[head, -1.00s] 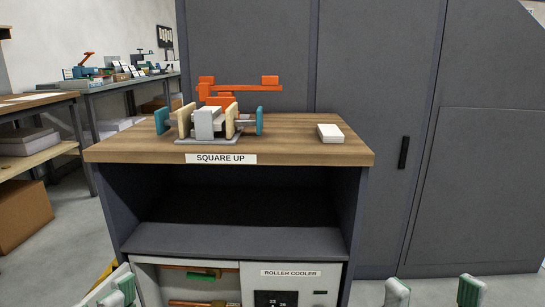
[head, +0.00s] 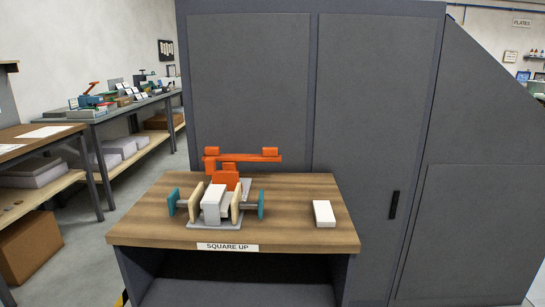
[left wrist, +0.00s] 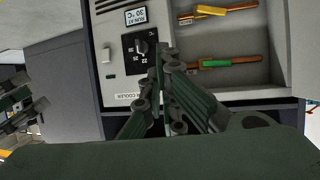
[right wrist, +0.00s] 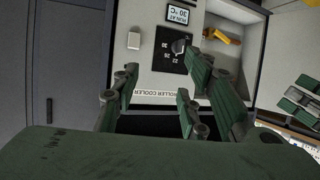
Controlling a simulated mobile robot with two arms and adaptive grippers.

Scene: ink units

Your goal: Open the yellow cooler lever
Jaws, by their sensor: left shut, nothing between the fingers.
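The yellow cooler lever (left wrist: 211,10) lies roughly along a copper pipe at the top of the left wrist view, inside the cooler's open recess. The right wrist view also shows the yellow lever (right wrist: 222,38), near the right gripper's finger in the picture. A green lever (left wrist: 215,63) lies along a second pipe. The roller cooler panel (left wrist: 115,65) has a black dial (left wrist: 140,47) and a small display. My left gripper (left wrist: 164,62) is shut and empty, in front of the panel beside the recess. My right gripper (right wrist: 160,85) is open and empty before the panel. The head view shows neither gripper.
A white switch (right wrist: 134,40) sits on the panel. A grey cabinet (head: 370,130) stands behind the bench.

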